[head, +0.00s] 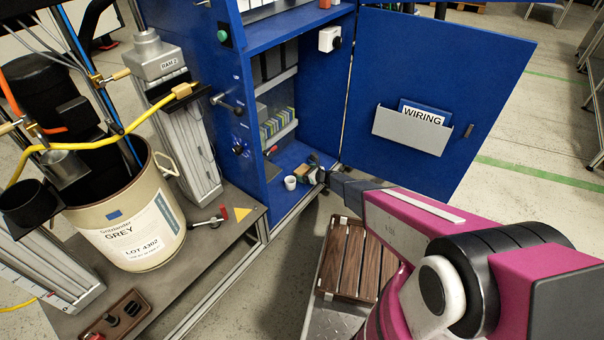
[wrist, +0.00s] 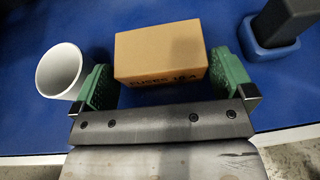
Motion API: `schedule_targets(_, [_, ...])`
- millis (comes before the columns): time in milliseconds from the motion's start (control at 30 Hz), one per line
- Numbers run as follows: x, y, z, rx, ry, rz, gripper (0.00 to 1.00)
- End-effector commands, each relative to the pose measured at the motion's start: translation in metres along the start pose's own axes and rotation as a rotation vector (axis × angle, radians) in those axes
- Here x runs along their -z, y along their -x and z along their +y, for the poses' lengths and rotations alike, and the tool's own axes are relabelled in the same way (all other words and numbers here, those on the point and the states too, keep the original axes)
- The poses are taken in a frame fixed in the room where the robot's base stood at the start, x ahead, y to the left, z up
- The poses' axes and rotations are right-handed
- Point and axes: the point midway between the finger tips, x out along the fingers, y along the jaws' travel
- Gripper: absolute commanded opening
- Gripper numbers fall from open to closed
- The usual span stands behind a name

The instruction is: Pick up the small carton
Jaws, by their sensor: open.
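The small carton (wrist: 161,52) is a tan box with dark print reading roughly "FUSES 10 A". In the wrist view it sits on the blue cabinet floor, between and just beyond the green fingertips of my gripper (wrist: 170,88). In the head view my gripper (head: 316,172) reaches into the bottom of the blue cabinet (head: 258,185). The carton is small and partly hidden there.
A white cup (wrist: 60,72) stands close beside the left finger; it also shows in the head view (head: 290,183). A dark block with a blue base (wrist: 277,38) stands near the right finger.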

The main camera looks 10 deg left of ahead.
Motion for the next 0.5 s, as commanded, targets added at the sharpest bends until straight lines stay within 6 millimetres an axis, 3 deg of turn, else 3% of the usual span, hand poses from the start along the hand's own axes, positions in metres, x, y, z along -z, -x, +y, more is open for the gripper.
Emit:
schedule_targets(133, [0.001, -0.02, -0.001, 0.0, 0.0, 0.0, 1.0])
schedule_targets(367, [0.0, -0.021, 0.0, 0.0, 0.0, 0.0, 1.0])
schedule_targets(500, [0.0, -0.021, 0.0, 0.0, 0.0, 0.0, 0.64])
